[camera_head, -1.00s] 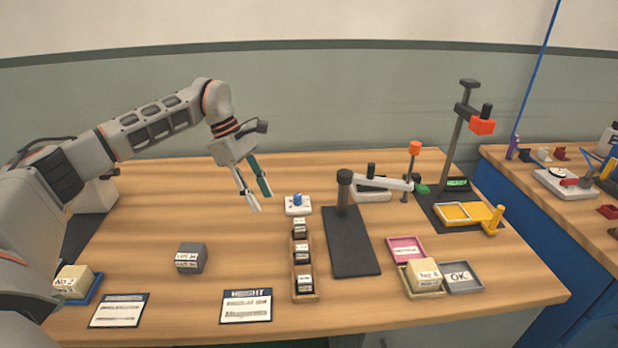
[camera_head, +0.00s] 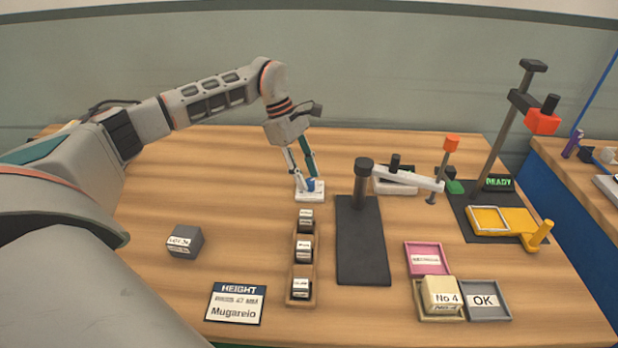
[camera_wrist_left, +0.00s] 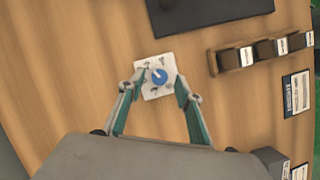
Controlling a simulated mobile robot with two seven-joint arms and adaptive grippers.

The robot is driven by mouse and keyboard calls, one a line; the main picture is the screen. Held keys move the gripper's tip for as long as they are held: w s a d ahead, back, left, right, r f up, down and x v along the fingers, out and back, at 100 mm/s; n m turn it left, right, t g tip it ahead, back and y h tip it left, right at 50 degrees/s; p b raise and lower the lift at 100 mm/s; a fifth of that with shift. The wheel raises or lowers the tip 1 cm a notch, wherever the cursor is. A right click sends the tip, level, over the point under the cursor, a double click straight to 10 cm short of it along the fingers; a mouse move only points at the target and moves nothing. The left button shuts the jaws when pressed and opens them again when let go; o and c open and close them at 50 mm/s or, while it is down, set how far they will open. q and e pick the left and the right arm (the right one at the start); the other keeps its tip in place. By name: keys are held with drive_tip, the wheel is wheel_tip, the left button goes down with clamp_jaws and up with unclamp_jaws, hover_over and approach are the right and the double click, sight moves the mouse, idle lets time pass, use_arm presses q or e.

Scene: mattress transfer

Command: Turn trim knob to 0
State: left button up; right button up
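The trim knob (camera_head: 318,184) is a small blue knob on a white base plate (camera_head: 302,197), near the middle of the table. In the left wrist view the blue knob (camera_wrist_left: 159,76) shows from above with dark marks around it, too small to read. My left gripper (camera_head: 307,183) points down at the knob, and its fingers are apart. In the left wrist view the left gripper (camera_wrist_left: 159,88) has a fingertip on either side of the knob, with gaps showing between. I cannot tell how high the fingertips are above the plate. My right gripper is not in view.
A wooden rack (camera_head: 290,287) with several small blocks stands just in front of the knob. A dark stand (camera_head: 362,245) with a grey arm is to its right. A grey block (camera_head: 184,242) and a height card (camera_head: 235,303) lie at front left.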

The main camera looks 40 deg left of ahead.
use_arm(q)
drive_tip(key=shift+d+f, duration=0.3)
drive_tip(key=shift+f, duration=0.3)
drive_tip(key=shift+w, duration=0.1)
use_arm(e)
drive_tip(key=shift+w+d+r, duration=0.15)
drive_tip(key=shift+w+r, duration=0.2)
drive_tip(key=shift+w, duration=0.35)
use_arm(q)
clamp_jaws()
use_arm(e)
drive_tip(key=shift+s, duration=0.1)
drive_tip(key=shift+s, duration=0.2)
